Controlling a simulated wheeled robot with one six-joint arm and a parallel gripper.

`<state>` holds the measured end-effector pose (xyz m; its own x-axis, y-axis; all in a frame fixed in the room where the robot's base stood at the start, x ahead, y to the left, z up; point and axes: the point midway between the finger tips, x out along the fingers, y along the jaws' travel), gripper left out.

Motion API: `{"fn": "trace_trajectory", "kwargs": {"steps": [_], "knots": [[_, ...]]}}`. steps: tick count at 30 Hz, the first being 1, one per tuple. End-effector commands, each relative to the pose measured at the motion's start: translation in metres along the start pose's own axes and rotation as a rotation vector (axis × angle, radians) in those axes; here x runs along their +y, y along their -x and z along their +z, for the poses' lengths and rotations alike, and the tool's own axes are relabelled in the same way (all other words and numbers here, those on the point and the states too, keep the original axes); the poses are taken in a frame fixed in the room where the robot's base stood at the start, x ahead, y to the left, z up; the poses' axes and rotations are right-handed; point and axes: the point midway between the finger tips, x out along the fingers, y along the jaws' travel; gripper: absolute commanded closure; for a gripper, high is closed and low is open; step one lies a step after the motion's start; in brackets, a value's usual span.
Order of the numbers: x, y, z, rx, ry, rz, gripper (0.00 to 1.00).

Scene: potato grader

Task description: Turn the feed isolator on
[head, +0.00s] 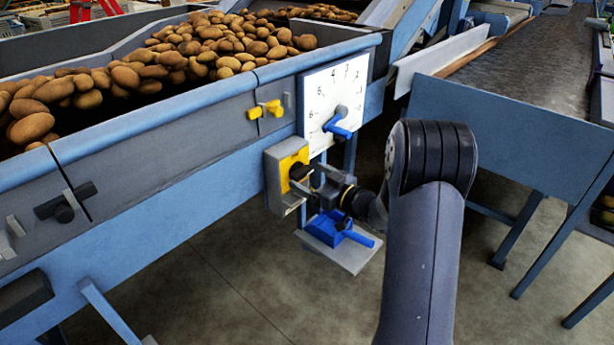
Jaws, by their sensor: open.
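The feed isolator looks to be the grey box with a yellow face (291,167) on the side of the blue hopper frame. A dark knob (298,172) sits on its yellow face. My gripper (308,180) is open right in front of the knob, with its fingers close around or beside it. I cannot tell whether they touch it. The gripper and wrist hide part of the box's right side, and the knob's exact setting is too small to read.
A white dial plate (330,95) with a blue pointer handle (338,130) is just above. A blue lever unit (340,230) on a grey plate is just below. A yellow latch (265,109) is at upper left. The potato hopper (190,105) stands left, a conveyor (530,70) right.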

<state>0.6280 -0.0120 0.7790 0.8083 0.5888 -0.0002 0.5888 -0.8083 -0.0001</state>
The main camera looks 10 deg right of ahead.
Motion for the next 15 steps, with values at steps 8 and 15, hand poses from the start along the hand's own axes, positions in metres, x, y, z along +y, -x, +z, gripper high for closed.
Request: {"fn": "trace_trajectory", "kwargs": {"steps": [8, 15], "knots": [[0.0, -0.019, 0.0, 0.001, 0.001, 0.001, 0.15], [0.0, -0.019, 0.0, 0.0, 0.0, 0.001, 0.16]]}}
